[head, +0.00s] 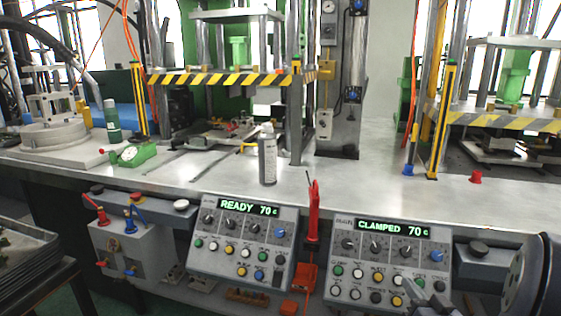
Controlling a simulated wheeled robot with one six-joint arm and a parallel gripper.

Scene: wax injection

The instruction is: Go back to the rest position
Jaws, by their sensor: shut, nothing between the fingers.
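My gripper (418,290) shows only in part at the bottom edge of the head view, right of centre. Its grey fingers are shut and empty, in front of the lower buttons of the right control panel (377,243). That panel's display reads CLAMPED 70 c. A round grey link of my arm shows at the bottom right corner. The left control panel (242,228) reads READY 70 c and is well left of the gripper. Most of the gripper's body is out of view or hard to make out.
A spray can (267,155) stands on the metal worktop (220,185). A red-handled tool (313,215) stands upright between the panels. Two presses with striped guards (225,79) stand behind. A green gauge (133,154) and a green bottle (112,121) are at left; dark trays (25,262) are at lower left.

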